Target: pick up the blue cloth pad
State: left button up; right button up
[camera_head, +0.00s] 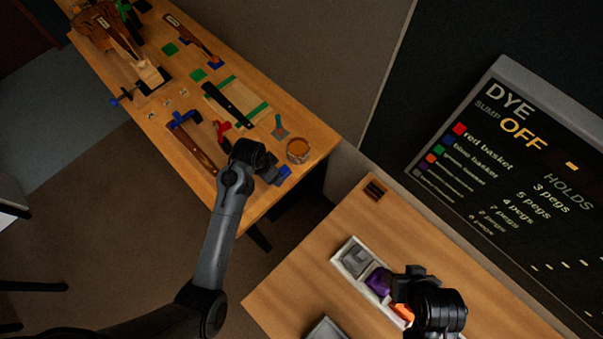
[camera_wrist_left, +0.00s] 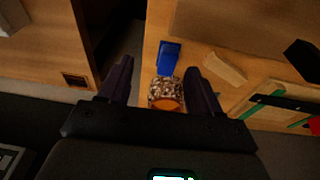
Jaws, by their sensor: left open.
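The blue cloth pad (camera_head: 285,172) lies on the wooden bench near its front right corner, partly hidden by my left gripper in the head view. My left gripper (camera_head: 274,175) is over this corner of the bench. In the left wrist view its two dark fingers (camera_wrist_left: 160,72) are apart, with the pad and jar seen between them and nothing held. My right gripper (camera_head: 402,290) is over a white tray on the other table; its fingers cannot be made out.
The jar (camera_head: 298,150) with orange contents stands close to the pad. A teal-bladed tool (camera_head: 280,128), a red clamp (camera_head: 222,131), a blue clamp (camera_head: 184,120) and a green-striped board (camera_head: 252,108) lie farther along. A gap separates the bench from the table with the white tray (camera_head: 341,257).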

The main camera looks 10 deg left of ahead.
aim_at(282, 171)
pick_arm(q)
jog(key=shift+t, duration=0.5)
jog(key=shift+w+d+f+b, duration=0.15)
jog(key=shift+w+d+f, duration=0.1)
jog(key=shift+w+f, duration=0.9)
jog(key=shift+w+d+f+b, duration=0.15)
jog(key=shift+w+f, duration=0.5)
jog(key=shift+f, duration=0.85)
jog(key=shift+w+d+f+b, duration=0.1)
jog(key=shift+w+d+f, duration=0.2)
jog(key=shift+w+f, duration=0.85)
jog(key=shift+s+f, duration=0.2)
jog(key=shift+s, duration=0.05)
jog(key=c, duration=1.1)
